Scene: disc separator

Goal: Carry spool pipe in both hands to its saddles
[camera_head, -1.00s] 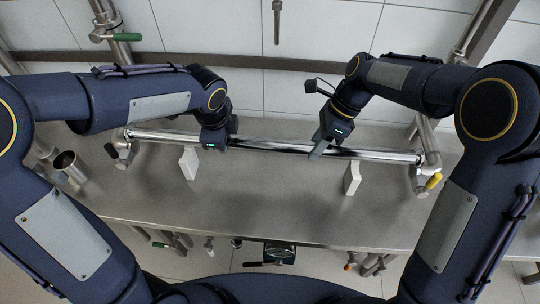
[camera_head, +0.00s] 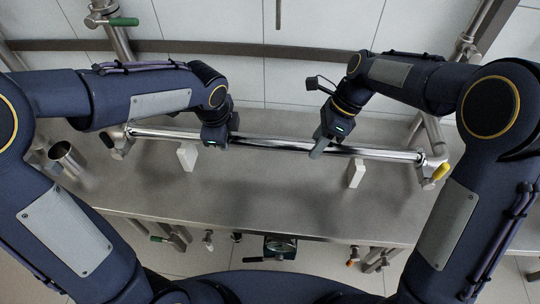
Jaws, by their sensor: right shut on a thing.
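The spool pipe (camera_head: 275,144), a long shiny metal tube, lies nearly level across the picture above the bench. My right gripper (camera_head: 318,151) is shut on it right of its middle. My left gripper (camera_head: 214,142) is at the pipe left of its middle; its fingers are hidden, so I cannot see whether they are shut. Two white saddles, the left one (camera_head: 187,156) and the right one (camera_head: 356,174), stand on the bench. In the picture the pipe passes just behind their tops; I cannot tell whether it touches them.
The steel bench (camera_head: 270,195) is clear in front. Pipe fittings stand near both pipe ends, the right one with a yellow handle (camera_head: 440,172).

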